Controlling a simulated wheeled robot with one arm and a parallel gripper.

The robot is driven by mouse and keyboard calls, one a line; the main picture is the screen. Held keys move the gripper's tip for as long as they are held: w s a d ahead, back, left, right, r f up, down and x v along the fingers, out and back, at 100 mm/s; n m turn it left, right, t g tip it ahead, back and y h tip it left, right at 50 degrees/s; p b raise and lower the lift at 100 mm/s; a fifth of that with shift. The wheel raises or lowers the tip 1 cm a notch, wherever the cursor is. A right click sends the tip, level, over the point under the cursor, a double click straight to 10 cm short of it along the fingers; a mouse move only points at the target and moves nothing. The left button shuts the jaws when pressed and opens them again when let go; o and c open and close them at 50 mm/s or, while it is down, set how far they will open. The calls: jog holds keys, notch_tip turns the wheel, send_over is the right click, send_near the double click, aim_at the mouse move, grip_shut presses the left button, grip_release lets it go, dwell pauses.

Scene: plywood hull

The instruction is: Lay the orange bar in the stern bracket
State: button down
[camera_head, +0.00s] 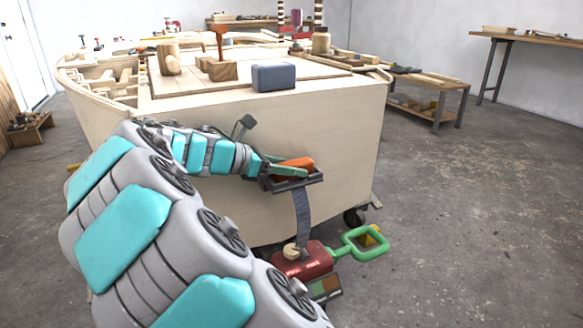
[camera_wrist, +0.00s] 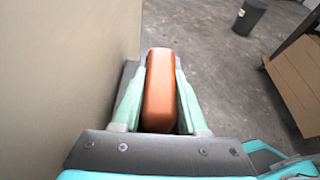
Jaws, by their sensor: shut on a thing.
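The orange bar (camera_head: 297,162) is between the pale green fingers of my gripper (camera_head: 290,170), which is shut on it. In the wrist view the bar (camera_wrist: 160,88) lies lengthwise between both fingers, pointing away from my wrist. The dark stern bracket (camera_head: 304,185) juts from the flat plywood end of the hull. The bar appears just above or in the bracket; I cannot tell whether it touches the bracket's floor. A dark strip of the bracket (camera_wrist: 128,74) shows left of the bar in the wrist view, and the rest is hidden by fingers and bar.
The plywood hull (camera_head: 330,130) stands close beside my gripper. A red box (camera_head: 305,262) with a green handle (camera_head: 366,243) is below the bracket. Open floor lies to the right.

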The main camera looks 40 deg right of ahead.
jog(key=shift+c, duration=2.2)
grip_release()
jog(key=shift+w+a+r, duration=0.15)
jog(key=shift+a+r, duration=0.1)
jog(key=p+v, duration=0.1)
jog(key=v, duration=0.6)
